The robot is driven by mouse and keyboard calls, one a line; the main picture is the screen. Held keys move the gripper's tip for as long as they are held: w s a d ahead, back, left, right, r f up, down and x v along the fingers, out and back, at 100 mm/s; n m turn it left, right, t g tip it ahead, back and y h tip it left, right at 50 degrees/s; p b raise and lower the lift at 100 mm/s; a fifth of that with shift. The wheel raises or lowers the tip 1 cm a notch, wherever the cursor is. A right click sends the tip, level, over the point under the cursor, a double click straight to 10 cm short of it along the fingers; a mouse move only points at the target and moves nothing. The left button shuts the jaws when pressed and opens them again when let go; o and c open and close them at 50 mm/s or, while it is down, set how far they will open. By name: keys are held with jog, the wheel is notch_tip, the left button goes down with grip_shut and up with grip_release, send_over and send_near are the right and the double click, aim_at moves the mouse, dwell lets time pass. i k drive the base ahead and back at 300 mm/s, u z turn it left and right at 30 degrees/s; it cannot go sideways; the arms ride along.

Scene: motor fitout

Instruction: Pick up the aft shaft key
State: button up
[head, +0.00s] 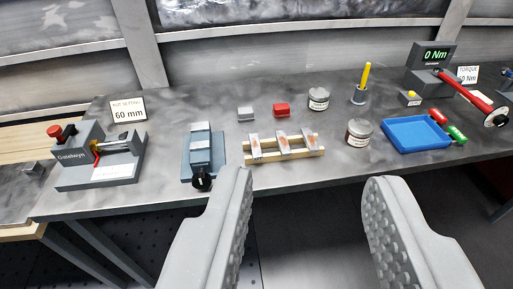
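My gripper (309,186) is open and empty, its two grey padded fingers wide apart in front of the bench's near edge. A light wooden rack (316,153) lies on the bench beyond it, with three pale metal pieces across its rails: a left piece (255,145), a middle piece (283,144) and a right piece (309,138). They carry small reddish marks too small to read. I cannot tell which thing, if any of these, is the aft shaft key. Behind the rack sit a small grey block (245,113) and a red block (282,110).
A blue-grey vise (202,155) stands left of the rack, and a cutting device (100,165) farther left. Two tins (318,99) (358,133), a yellow stick in a holder (360,95), a blue tray (415,134) and a torque meter (430,65) stand to the right.

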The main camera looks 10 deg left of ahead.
aim_at(255, 147)
jog(key=z, duration=0.05)
jog(key=k, duration=0.45)
jog(key=z, duration=0.45)
jog(key=i, duration=1.35)
jog(key=u, duration=0.7)
jog(key=i, duration=0.4)
jog(key=u, duration=0.3)
